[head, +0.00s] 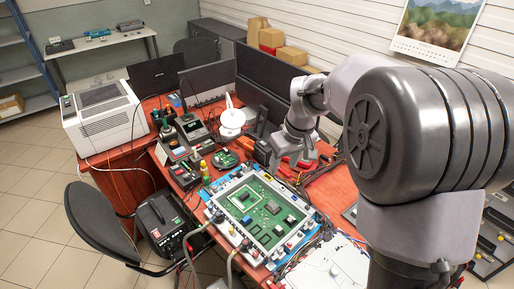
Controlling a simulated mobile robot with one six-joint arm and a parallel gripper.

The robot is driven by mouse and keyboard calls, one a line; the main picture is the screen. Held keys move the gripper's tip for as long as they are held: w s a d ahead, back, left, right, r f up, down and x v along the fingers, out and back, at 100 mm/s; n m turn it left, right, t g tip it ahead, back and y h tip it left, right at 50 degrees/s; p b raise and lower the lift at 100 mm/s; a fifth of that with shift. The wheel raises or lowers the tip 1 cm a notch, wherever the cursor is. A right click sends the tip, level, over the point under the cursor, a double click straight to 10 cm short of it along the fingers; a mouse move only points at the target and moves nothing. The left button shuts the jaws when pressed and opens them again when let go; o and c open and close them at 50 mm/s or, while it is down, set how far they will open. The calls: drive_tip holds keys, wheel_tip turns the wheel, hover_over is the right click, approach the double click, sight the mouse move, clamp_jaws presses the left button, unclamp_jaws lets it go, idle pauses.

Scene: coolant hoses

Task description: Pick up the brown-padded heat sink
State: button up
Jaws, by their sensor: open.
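A green circuit board (257,212) lies in a pale frame (222,192) on the red-brown bench. Several small dark blocks sit on the board, one of them a grey-black block (272,207) right of the middle. At this size I cannot tell which block is a heat sink with a brown pad. My gripper (297,158) is above the bench, beyond the board's far right corner and apart from the blocks. It is open. Its fingertips are small and hard to make out against the clutter behind.
Grey hoses (188,243) rise at the frame's near left edge. Red-handled tools (296,163) and cables crowd the bench by my gripper. Bench instruments (192,128) and a white box-shaped machine (104,116) stand farther left. An office chair (100,222) stands at the left.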

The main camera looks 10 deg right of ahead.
drive_tip(key=w+d+f+n+g, duration=0.1)
drive_tip(key=w+f+n, duration=0.15)
drive_tip(key=f, duration=0.35)
drive_tip(key=w+d+f+n, duration=0.1)
drive_tip(key=w+f, duration=0.3)
drive_tip(key=f, duration=0.2)
drive_tip(key=b, duration=0.3)
hover_over(273, 205)
drive_tip(key=d, duration=0.1)
drive_tip(key=f, duration=1.1)
drive_tip(key=shift+s+d+f, duration=0.1)
drive_tip(key=shift+s+f, duration=0.15)
drive_tip(key=shift+f, duration=0.15)
drive_tip(key=shift+g, duration=0.3)
drive_tip(key=f+b, duration=0.1)
drive_tip(key=f, duration=0.1)
drive_tip(key=f+b, duration=0.1)
drive_tip(key=a+f+b, duration=0.1)
drive_tip(key=f, duration=0.1)
drive_tip(key=shift+w+f, duration=0.25)
drive_tip(key=shift+f, duration=0.1)
drive_tip(key=shift+r, duration=0.15)
clamp_jaws()
